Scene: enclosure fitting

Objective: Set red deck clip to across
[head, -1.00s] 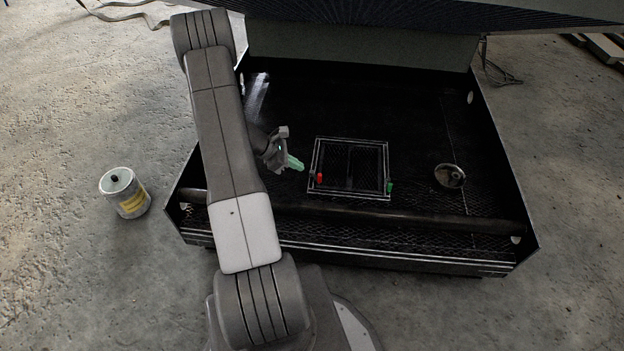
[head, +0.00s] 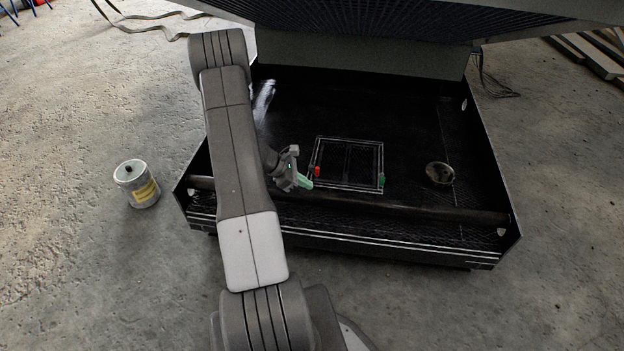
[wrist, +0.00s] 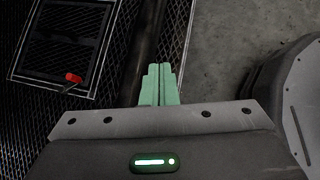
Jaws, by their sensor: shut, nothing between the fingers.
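The red deck clip (head: 317,172) is a small red piece at the left side of a white-lined rectangular frame (head: 345,189) on the dark deck. In the wrist view the red clip (wrist: 73,78) lies at the left, near the lower corner of the frame, with its red end pointing sideways. My gripper (head: 305,182) is just left of and nearer than the clip, apart from it. In the wrist view its green fingers (wrist: 160,84) are together and empty, with the dark bar behind them.
A green clip (head: 381,180) sits at the frame's right side. A round metal knob (head: 440,174) stands further right. A dark bar (head: 400,209) crosses the deck's front. A raised lid (head: 360,52) overhangs the back. A can (head: 137,184) stands on the floor at left.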

